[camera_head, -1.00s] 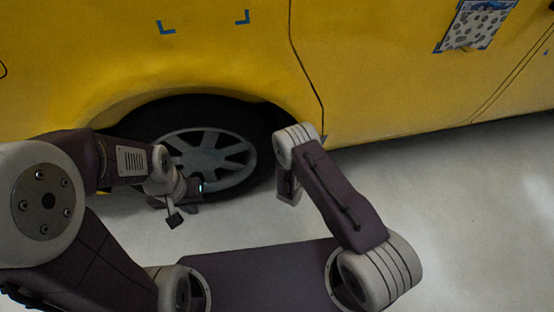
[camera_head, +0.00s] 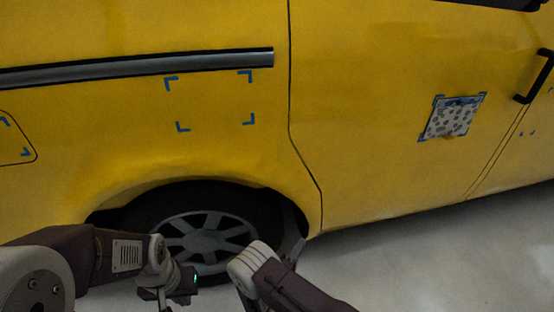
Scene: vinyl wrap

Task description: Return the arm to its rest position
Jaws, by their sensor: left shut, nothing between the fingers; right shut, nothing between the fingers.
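My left arm (camera_head: 75,258) comes in from the left, low in the head view. Its gripper (camera_head: 172,292) hangs in front of the wheel at the bottom edge, shut and empty, with its tips partly cut off. My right arm's wrist (camera_head: 252,266) is at the bottom middle, to the right of the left gripper and apart from it. The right gripper's fingers are below the frame edge.
A yellow van (camera_head: 370,60) fills the view. Its wheel (camera_head: 205,240) is behind my arms. Blue corner marks (camera_head: 183,126) frame a bare patch. A patterned sheet (camera_head: 452,118) is on the door. The pale floor (camera_head: 430,265) is clear at right.

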